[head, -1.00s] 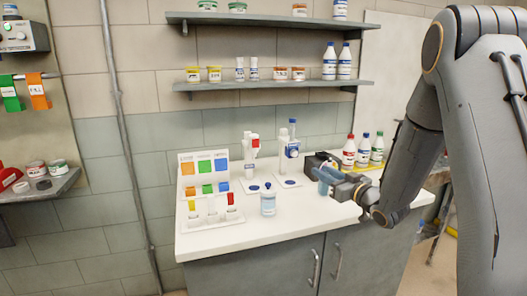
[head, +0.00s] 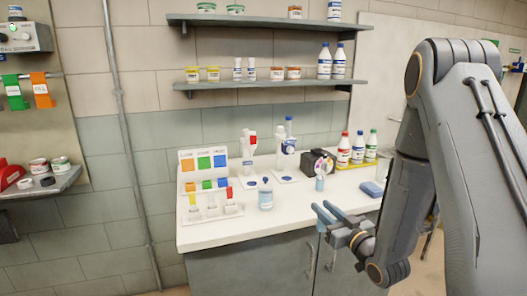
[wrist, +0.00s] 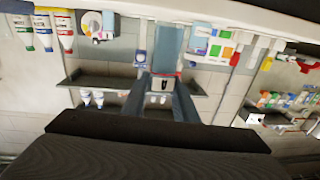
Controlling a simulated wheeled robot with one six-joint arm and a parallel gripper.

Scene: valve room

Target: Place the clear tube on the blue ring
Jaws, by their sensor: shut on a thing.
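My gripper (head: 330,212) is in front of the bench's front edge in the head view, its blue fingers pointing left and up. In the wrist view my gripper (wrist: 165,82) has a pale bluish, see-through piece between its fingers, which looks like the clear tube (wrist: 168,45). I cannot make the tube out clearly in the head view. Two white pads with dark blue round marks lie at the back of the bench. The right mark (head: 284,179) is below a stand with a blue part (head: 289,146); I cannot tell which is the blue ring. My gripper is apart from both.
The front middle is clear.

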